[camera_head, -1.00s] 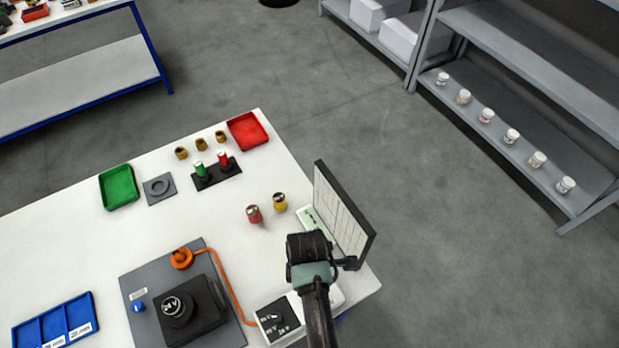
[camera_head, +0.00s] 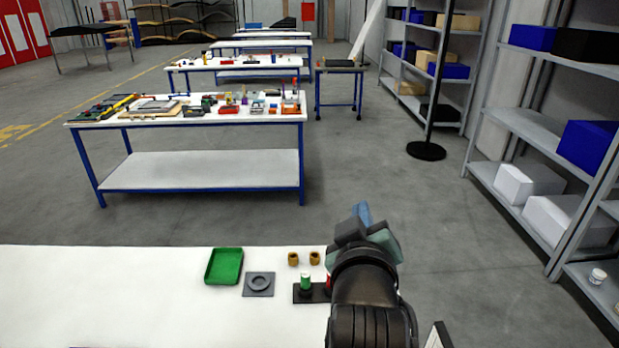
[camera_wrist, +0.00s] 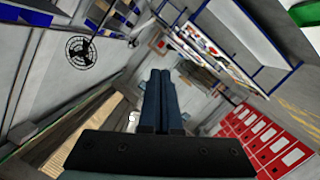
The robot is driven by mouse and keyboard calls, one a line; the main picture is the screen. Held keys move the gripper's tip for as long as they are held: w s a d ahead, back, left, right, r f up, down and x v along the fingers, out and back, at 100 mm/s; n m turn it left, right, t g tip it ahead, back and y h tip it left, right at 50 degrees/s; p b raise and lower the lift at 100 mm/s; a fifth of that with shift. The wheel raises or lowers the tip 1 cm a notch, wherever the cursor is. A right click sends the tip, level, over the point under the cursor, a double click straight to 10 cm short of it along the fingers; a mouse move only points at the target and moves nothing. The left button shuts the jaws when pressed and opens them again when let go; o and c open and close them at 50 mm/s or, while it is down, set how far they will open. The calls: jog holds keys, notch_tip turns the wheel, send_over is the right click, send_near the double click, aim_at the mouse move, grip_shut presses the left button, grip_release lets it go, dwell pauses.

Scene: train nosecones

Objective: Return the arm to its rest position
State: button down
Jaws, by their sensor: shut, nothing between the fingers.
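My gripper (camera_head: 362,215) is raised at the lower middle of the head view, in front of the right end of the near white table (camera_head: 120,295). In the wrist view its two dark fingers (camera_wrist: 161,95) lie together with nothing between them. My arm hides part of the table's right end and part of the black holder.
On the near table are a green tray (camera_head: 224,266), a grey ring plate (camera_head: 259,284), brass pieces (camera_head: 293,259) and a black holder with a green piece (camera_head: 305,283). A cluttered workbench (camera_head: 200,108) stands beyond open floor. Shelves (camera_head: 530,130) line the right.

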jog(key=s+a+r+m+t+b, duration=0.1)
jog(key=s+r+t, duration=0.3)
jog(key=r, duration=0.4)
jog(key=s+a+r+m+t+y+b, duration=0.1)
jog(key=s+a+r+m+t+b, duration=0.1)
jog(key=s+r, duration=0.5)
jog(key=s+a+r+m+t+y+b, duration=0.1)
jog(key=s+a+r+t, duration=0.3)
jog(key=r, duration=0.7)
jog(key=shift+s+a+m+t+b, duration=0.35)
jog(key=shift+s+m+t, duration=0.35)
jog(key=shift+s, duration=0.5)
jog(key=shift+d, duration=0.1)
